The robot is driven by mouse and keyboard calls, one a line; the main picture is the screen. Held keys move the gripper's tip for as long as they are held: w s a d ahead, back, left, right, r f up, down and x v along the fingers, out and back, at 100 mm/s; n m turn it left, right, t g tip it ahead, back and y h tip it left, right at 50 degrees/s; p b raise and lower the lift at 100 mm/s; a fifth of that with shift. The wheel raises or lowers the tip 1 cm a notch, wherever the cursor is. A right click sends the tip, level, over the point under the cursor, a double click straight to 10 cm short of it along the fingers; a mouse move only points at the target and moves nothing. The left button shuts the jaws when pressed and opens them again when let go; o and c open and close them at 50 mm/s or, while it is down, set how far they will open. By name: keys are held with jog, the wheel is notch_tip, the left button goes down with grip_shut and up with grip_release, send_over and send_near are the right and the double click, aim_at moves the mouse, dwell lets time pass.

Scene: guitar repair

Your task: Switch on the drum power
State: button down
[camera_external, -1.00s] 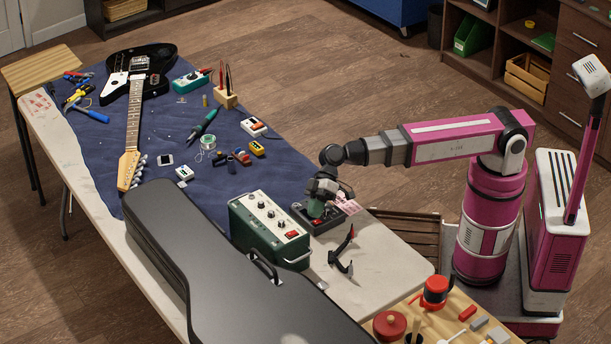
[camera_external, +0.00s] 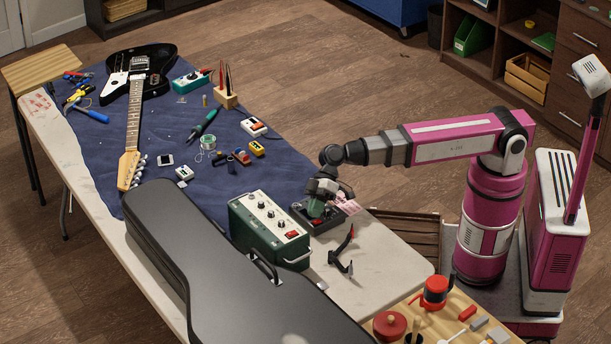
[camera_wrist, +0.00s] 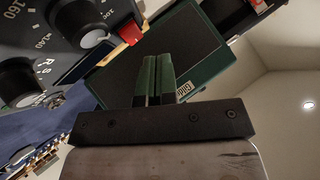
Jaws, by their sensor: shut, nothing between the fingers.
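A low black box (camera_external: 299,211) sits on the table beside the green amplifier-like box (camera_external: 262,240). A small red part shows on the black box, just by my fingertips. My gripper (camera_external: 317,208) is over the black box, pointing down, its greenish fingers shut together and empty. I cannot tell whether they touch the box. In the wrist view my gripper (camera_wrist: 158,72) has its two green fingers side by side. A dark panel with knobs and numbers (camera_wrist: 50,40) fills the upper left, with a red switch (camera_wrist: 130,30) at its edge. The switch position is unclear.
A black and red stand-like tool (camera_external: 343,250) lies in front of the black box. A guitar case (camera_external: 225,275) fills the near side.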

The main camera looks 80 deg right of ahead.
aim_at(317, 220)
jog(key=shift+f, duration=0.15)
jog(key=shift+f, duration=0.3)
jog(key=shift+a+f, duration=0.1)
jog(key=shift+f, duration=0.15)
dwell(0.6)
jog(key=shift+r, duration=0.1)
dwell(0.4)
jog(key=shift+r, duration=0.6)
jog(key=shift+r, duration=0.1)
jog(key=shift+s+d+r, duration=0.15)
jog(key=shift+d+r, duration=0.05)
jog(key=shift+r, duration=1)
jog(key=shift+s+d+r, duration=0.15)
jog(key=shift+r, duration=1.05)
